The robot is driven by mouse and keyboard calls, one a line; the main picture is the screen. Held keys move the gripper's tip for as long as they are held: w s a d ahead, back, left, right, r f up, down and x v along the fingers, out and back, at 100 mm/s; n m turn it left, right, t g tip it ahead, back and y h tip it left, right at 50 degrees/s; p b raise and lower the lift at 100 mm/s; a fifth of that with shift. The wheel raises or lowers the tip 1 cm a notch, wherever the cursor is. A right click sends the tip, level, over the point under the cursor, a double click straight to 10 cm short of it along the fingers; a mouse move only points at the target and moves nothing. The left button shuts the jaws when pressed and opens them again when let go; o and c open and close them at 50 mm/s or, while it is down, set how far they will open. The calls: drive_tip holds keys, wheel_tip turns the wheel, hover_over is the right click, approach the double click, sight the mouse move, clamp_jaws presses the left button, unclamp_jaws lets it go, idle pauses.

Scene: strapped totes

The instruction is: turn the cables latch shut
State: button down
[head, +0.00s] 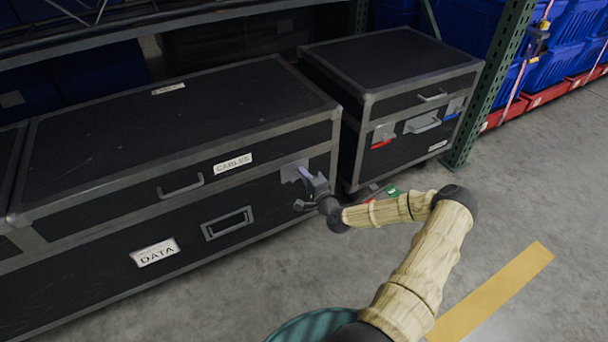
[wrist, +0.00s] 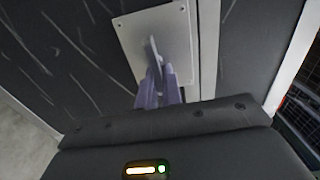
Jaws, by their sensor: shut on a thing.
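The cables case (head: 180,135) is a large black case with grey edges, and a white label (head: 233,162) reads CABLES on its front. Its latch plate (head: 290,172) is at the right end of the front. In the wrist view the pale plate (wrist: 178,40) carries a grey latch handle (wrist: 153,55). My gripper (head: 312,192) is at this latch, and in the wrist view its purple-grey fingers (wrist: 157,88) are shut on the handle. The fingers hide the lower part of the handle. I cannot tell from these views whether the latch is engaged.
A second black case (head: 395,75) stands to the right, with a latch showing red (head: 381,144) and another showing blue (head: 455,106). A DATA label (head: 155,252) is on the cables case's lower front. A green rack post (head: 490,90) stands at right.

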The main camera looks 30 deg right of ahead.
drive_tip(key=shift+f, duration=0.15)
drive_tip(key=c, duration=1.6)
unclamp_jaws()
drive_tip(key=shift+o, duration=0.2)
drive_tip(key=shift+s, duration=0.1)
drive_tip(key=s+p, duration=0.5)
drive_tip(key=s, duration=1.2)
drive_tip(key=shift+s+d, duration=0.2)
drive_tip(key=shift+d, duration=0.15)
